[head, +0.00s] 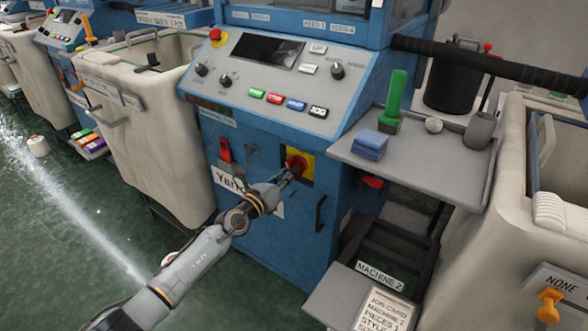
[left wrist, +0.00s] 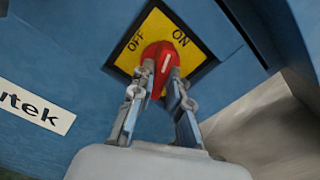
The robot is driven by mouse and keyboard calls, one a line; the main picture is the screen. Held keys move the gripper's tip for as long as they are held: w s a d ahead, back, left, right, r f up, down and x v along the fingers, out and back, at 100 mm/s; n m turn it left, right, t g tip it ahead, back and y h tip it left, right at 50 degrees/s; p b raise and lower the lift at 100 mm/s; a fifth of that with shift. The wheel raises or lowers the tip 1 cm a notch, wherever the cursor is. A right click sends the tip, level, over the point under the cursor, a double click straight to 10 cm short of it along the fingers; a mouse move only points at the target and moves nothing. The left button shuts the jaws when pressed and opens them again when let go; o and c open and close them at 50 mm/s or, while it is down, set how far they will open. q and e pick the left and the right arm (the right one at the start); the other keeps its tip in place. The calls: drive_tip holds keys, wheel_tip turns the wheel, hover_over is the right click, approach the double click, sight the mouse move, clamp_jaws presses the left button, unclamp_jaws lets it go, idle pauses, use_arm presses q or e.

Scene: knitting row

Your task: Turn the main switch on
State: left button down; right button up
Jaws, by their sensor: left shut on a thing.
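The main switch (head: 296,163) is a red rotary knob on a yellow plate, low on the blue front of the knitting machine (head: 265,220). In the left wrist view the switch (left wrist: 160,60) has a white mark, and the plate (left wrist: 152,27) reads OFF at the left and ON at the right. The mark points up and slightly right; I cannot tell whether it lines up with ON. My left gripper (head: 290,173) is shut on the knob, with one finger on each side (left wrist: 157,84). My right gripper is not in view.
A sloped control panel (head: 285,75) with coloured buttons sits above the switch. Cloth bins (head: 150,130) stand at both sides.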

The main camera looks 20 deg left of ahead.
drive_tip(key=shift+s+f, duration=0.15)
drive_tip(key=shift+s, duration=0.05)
use_arm(q)
drive_tip(key=m, duration=0.3)
drive_tip(key=shift+m, duration=0.5)
drive_tip(key=c, duration=1.6)
unclamp_jaws()
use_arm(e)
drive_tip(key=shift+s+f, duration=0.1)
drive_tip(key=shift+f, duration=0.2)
use_arm(q)
drive_tip(key=shift+o, duration=0.2)
drive_tip(key=p+v, duration=0.2)
drive_tip(key=v, duration=0.4)
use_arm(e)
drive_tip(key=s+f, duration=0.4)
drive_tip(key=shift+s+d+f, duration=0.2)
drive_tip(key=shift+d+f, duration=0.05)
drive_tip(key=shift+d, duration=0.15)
